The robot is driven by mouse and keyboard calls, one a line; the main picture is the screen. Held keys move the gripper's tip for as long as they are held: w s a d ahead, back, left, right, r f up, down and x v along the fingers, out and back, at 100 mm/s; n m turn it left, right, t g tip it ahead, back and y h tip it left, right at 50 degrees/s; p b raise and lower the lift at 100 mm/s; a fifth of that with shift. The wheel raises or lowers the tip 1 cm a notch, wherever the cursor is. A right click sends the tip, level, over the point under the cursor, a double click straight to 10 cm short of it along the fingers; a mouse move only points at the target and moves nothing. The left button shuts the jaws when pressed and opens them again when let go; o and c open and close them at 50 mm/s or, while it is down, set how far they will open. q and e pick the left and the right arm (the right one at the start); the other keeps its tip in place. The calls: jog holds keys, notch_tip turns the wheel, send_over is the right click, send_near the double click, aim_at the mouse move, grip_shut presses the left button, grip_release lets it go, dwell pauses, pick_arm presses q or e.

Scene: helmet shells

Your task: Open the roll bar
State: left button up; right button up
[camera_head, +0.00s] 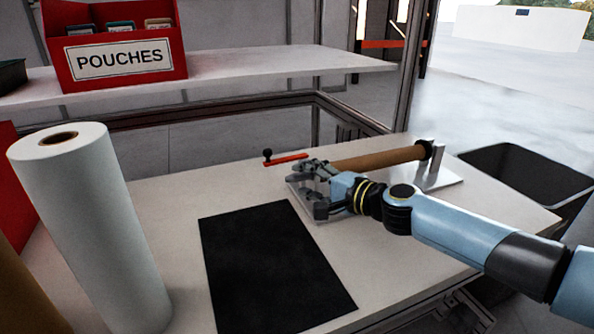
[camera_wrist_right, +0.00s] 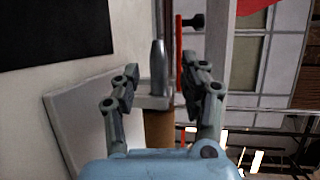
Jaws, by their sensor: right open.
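The brown roll (camera_head: 380,158) lies across this stand. My right gripper (camera_head: 306,187) is open at the left end of the stand, just in front of the red bar. In the right wrist view, a grey metal post (camera_wrist_right: 158,68) stands between the open fingers (camera_wrist_right: 160,88), and the red bar (camera_wrist_right: 180,60) shows close to one fingertip. I cannot tell whether they touch. The brown roll (camera_wrist_right: 158,128) is partly hidden by my gripper.
A black mat (camera_head: 270,262) lies on the white table (camera_head: 180,200). A large white roll (camera_head: 90,220) stands at the left. A red box labelled POUCHES (camera_head: 118,58) sits on the shelf (camera_head: 260,75). A dark bin (camera_head: 525,172) is beyond the table's right edge.

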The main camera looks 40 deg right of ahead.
aim_at(301, 179)
jog(key=shift+x, duration=1.75)
jog(key=shift+f, duration=0.1)
grip_shut()
